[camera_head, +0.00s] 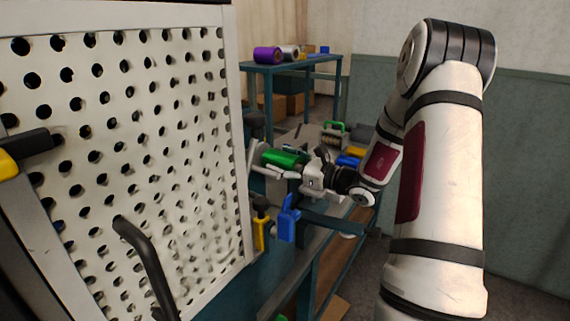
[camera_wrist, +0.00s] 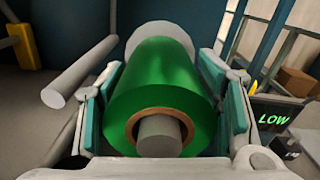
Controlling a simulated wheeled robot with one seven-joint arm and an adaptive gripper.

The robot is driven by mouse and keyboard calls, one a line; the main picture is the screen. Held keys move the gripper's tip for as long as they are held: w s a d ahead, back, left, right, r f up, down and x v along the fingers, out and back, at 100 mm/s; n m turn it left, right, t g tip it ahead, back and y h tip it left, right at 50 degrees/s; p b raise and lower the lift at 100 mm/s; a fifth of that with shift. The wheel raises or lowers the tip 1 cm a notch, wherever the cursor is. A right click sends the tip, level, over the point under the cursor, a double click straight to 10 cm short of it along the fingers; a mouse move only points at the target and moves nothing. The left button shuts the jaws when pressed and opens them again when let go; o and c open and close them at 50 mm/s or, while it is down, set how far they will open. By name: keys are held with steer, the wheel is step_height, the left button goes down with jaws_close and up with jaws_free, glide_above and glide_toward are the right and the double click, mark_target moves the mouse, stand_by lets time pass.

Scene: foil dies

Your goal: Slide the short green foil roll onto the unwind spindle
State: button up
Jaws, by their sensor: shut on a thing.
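The short green foil roll (camera_wrist: 158,75) lies between the teal finger pads of my gripper (camera_wrist: 155,90) in the wrist view, and the gripper is shut on it. The roll has a brown core ring. The grey unwind spindle (camera_wrist: 160,134) passes through the core, and its round end sticks out toward the wrist camera. A pale round flange (camera_wrist: 160,33) is behind the roll's far end; whether they touch is hidden. In the head view the green roll (camera_head: 283,158) shows beyond the perforated panel, with my gripper (camera_head: 288,166) on it.
A grey rod (camera_wrist: 78,72) runs beside the roll at left. A perforated panel (camera_head: 125,150) fills the left of the head view. Blue and yellow clamps (camera_head: 287,220) stand below the roll. A back table (camera_head: 290,66) bears purple and silver rolls. A LOW sign (camera_wrist: 273,119) is at right.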

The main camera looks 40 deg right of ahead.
steer(key=shift+w+a, duration=0.15)
steer(key=shift+w, duration=0.25)
steer(key=o, duration=1.6)
steer(key=shift+o, duration=0.2)
steer(key=shift+s, duration=0.1)
steer(key=v, duration=1.2)
steer(key=shift+r, duration=0.1)
